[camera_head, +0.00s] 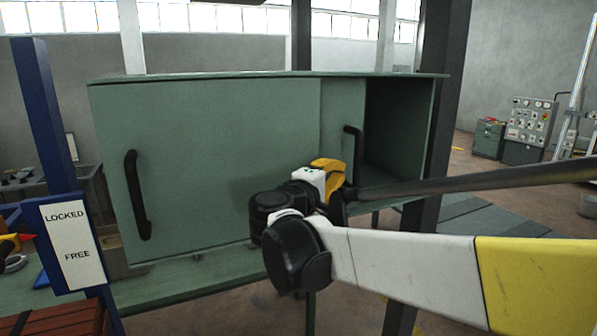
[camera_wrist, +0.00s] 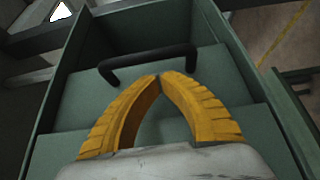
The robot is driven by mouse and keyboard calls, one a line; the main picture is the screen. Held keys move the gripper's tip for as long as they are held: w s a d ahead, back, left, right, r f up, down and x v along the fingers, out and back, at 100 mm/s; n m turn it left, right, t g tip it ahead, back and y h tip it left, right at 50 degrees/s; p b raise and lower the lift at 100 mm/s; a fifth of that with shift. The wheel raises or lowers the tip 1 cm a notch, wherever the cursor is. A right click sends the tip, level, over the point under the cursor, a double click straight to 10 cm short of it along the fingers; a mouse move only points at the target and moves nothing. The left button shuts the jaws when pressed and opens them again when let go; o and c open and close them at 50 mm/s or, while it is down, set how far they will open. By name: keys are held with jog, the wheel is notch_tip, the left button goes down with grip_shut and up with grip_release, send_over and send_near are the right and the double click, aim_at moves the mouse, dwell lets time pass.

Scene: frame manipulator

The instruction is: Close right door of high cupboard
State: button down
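The green high cupboard (camera_head: 270,75) has two sliding doors with black bar handles. The left door (camera_head: 215,150) covers the left and middle of the front. The right door (camera_head: 340,105) shows as a narrow strip partly behind it, with a dark open gap (camera_head: 395,125) to its right. Its handle (camera_head: 352,145) also shows in the wrist view (camera_wrist: 150,62). My gripper (camera_wrist: 160,76) has yellow fingers whose tips meet close to the handle's bar, with nothing visible between them. Whether they touch the bar cannot be told.
A blue post with a LOCKED/FREE sign (camera_head: 70,240) stands at the left. A dark post (camera_head: 440,120) stands at the cupboard's right side. A green bench surface (camera_head: 200,280) lies below. Control boxes (camera_head: 525,130) stand far off at the right.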

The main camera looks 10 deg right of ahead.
jog(key=shift+w+d, duration=0.1)
jog(key=shift+d, duration=0.65)
jog(key=shift+d, duration=0.1)
jog(key=w+d+b, duration=0.1)
jog(key=w+d, duration=0.3)
jog(key=d, duration=0.9)
jog(key=w+d+b, duration=0.2)
jog(key=w+d, duration=0.2)
jog(key=d, duration=0.8)
jog(key=shift+w+d, duration=0.2)
jog(key=shift+d, duration=0.2)
jog(key=shift+a, duration=0.1)
